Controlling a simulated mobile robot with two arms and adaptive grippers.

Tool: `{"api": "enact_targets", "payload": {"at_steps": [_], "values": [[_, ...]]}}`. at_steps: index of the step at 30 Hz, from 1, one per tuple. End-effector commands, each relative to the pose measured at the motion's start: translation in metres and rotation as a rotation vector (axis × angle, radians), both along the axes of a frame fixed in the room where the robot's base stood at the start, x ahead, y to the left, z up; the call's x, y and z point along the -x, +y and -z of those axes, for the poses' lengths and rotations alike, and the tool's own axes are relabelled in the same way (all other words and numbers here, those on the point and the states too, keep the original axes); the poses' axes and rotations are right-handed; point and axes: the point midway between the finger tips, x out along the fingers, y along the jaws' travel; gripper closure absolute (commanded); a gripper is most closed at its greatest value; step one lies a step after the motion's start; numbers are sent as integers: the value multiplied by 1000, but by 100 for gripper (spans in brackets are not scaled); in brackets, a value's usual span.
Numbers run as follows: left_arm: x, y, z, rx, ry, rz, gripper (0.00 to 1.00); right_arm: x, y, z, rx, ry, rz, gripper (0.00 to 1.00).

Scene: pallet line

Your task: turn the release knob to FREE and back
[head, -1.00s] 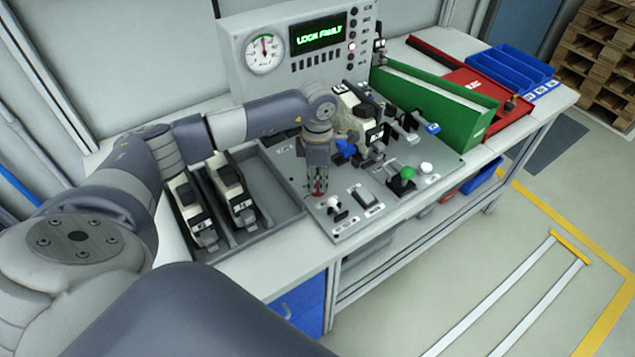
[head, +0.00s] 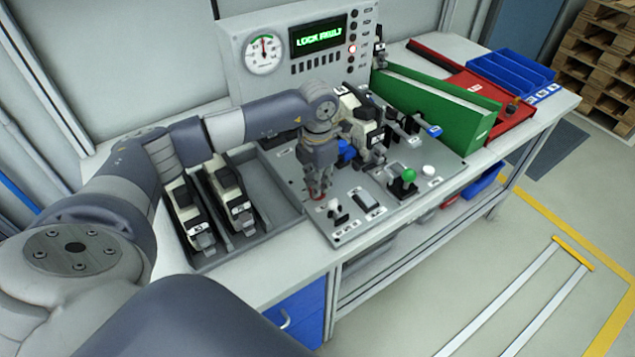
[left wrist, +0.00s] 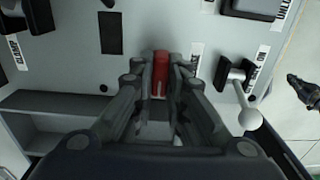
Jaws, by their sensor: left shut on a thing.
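The release knob is the red knob (left wrist: 160,75) on the grey control panel (head: 350,235). In the left wrist view it stands between my left fingertips. My left gripper (head: 317,196) points down at the panel's near left part and is shut on the knob; its fingers (left wrist: 160,88) hide most of the knob's base. I cannot read the knob's label or its exact angle. A dark jaw-like shape (left wrist: 304,92) at the right edge of the left wrist view looks like my right gripper; its opening is unclear.
A white-ball toggle (left wrist: 246,108) stands close beside the knob, with a black rocker switch (head: 366,200) near it. A green-ball lever (head: 408,175) is farther right. A grey tray (head: 262,187) with two black-and-white units lies left. The display (head: 319,36) reads LOCK FAULT.

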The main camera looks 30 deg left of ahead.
Motion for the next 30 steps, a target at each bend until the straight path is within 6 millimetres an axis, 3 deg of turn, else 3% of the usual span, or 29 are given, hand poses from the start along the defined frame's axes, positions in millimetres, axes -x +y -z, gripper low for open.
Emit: {"api": "enact_targets", "payload": {"at_steps": [11, 12, 14, 25, 30], "values": [[-2, 1, -3, -1, -7, -9, 100, 0, 2, 0, -2, 0, 1, 100], [-2, 1, -3, -1, -7, -9, 78, 0, 2, 0, -2, 0, 1, 100], [-2, 1, -2, 0, -6, -8, 67, 0, 2, 0, -3, 1, 1, 100], [-1, 0, -4, 0, -3, -5, 67, 1, 1, 0, -1, 1, 0, 100], [-2, 1, -27, 0, -8, -6, 67, 1, 1, 0, -1, 1, 0, 100]]}}
